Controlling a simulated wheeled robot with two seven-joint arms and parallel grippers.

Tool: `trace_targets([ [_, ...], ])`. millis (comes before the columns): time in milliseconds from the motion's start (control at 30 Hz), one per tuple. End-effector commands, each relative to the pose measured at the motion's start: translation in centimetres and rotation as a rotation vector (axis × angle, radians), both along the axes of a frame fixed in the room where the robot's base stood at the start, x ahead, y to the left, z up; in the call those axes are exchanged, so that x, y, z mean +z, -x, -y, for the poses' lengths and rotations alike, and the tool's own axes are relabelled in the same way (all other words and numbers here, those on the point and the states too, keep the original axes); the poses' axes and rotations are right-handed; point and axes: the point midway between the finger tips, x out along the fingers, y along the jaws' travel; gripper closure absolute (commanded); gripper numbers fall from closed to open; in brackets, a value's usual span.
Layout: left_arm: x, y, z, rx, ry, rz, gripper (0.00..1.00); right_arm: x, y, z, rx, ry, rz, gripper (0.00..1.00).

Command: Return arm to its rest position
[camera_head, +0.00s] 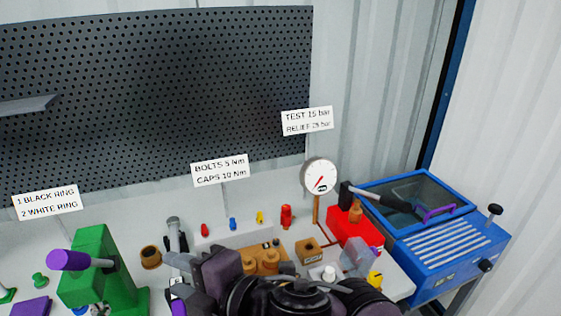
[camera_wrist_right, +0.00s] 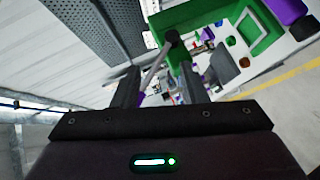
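My right arm reaches in from the bottom middle of the head view. Its dark gripper (camera_head: 180,265) points left, just right of the green press (camera_head: 93,260) with its purple handle (camera_head: 70,260). In the wrist view the two fingers of the right gripper (camera_wrist_right: 160,82) stand well apart. A thin grey rod with a black knob (camera_wrist_right: 172,38) shows in line with the gap, and I cannot tell how far beyond the fingers it lies. Nothing is seen clamped. My left gripper is not in view.
A brown ring (camera_head: 150,257) stands close left of the gripper. Behind my arm are a wooden block (camera_head: 262,262), a pressure gauge (camera_head: 320,176) and a red pump base (camera_head: 352,228). A blue lidded box (camera_head: 450,255) stands at the right. A pegboard (camera_head: 150,90) covers the back wall.

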Motion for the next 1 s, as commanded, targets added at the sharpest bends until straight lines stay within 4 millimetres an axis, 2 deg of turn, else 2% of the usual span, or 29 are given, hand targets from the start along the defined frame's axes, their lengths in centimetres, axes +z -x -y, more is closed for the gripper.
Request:
trace_targets([
  [67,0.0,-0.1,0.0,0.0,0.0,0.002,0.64,-0.5,-2.1,2.5,-0.177,-0.097,-0.16,0.61],
  [167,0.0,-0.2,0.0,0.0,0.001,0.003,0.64,-2.4,-4.7,6.9,-0.418,-0.197,-0.365,0.61],
  [267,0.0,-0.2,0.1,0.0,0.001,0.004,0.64,-6.0,-6.1,12.2,-0.67,-0.272,-0.583,0.61],
  [333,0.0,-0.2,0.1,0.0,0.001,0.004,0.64,-9.1,-6.1,16.2,-0.851,-0.311,-0.738,0.61],
  [400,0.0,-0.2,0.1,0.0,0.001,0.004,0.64,-12.3,-5.2,19.9,-1.022,-0.336,-0.878,0.61],
  [500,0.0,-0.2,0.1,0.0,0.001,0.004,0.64,-16.0,-3.3,24.1,-1.216,-0.354,-1.03,0.61],
  [600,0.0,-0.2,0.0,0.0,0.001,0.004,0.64,-18.7,-1.0,27.2,-1.369,-0.359,-1.146,0.61],
  [900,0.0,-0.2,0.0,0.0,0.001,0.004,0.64,-23.9,6.3,33.8,-1.734,-0.347,-1.394,0.61],
  [1000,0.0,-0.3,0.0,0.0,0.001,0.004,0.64,-27.0,5.3,33.6,-1.736,-0.335,-1.4,0.61],
])
